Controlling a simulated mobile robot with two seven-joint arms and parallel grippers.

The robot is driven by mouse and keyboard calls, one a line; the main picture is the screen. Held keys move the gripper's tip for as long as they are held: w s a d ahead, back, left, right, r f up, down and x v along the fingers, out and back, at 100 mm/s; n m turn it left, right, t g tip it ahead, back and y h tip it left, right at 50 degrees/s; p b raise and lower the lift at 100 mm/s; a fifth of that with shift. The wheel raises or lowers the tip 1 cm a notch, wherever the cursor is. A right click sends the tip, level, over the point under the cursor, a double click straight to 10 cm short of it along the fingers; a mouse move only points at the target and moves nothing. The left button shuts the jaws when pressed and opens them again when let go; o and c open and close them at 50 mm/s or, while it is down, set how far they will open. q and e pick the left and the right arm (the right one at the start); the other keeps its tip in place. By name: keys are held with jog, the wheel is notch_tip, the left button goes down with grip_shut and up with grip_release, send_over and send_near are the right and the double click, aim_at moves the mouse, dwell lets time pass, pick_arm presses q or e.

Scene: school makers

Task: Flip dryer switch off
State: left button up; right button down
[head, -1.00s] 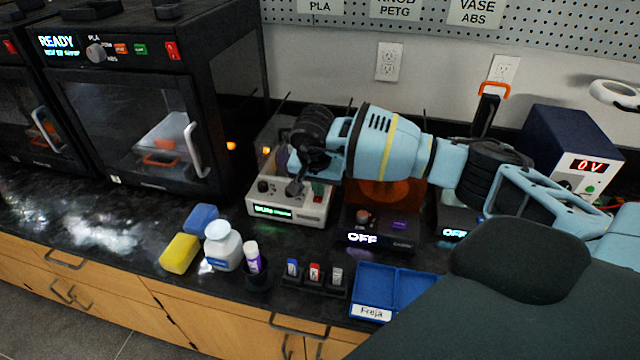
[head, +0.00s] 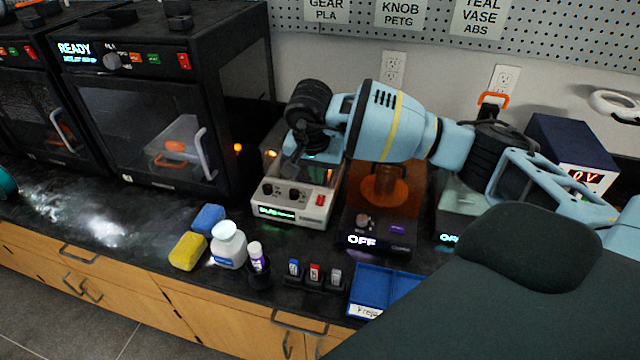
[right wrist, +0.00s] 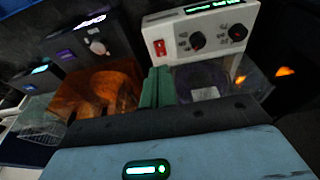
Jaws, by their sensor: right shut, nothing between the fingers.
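The dryer (head: 292,205) is a white box with a clear lid, two black knobs, a lit green display and a red switch (head: 320,199) at the right of its front panel. In the right wrist view the dryer panel (right wrist: 205,30) shows at the top, upside down, with the red switch (right wrist: 160,47) on it. My right gripper (right wrist: 158,78) is shut and empty, its green fingers just short of the switch in that view. In the head view the wrist hangs over the dryer's lid and partly hides the fingers. My left gripper is not in view.
An orange-lidded unit (head: 378,225) reading OFF stands right of the dryer. A black printer (head: 150,110) reading READY stands to its left. The counter's left front is clear.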

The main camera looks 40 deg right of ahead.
jog(key=shift+v, duration=2.7)
jog(key=shift+s+a, duration=0.15)
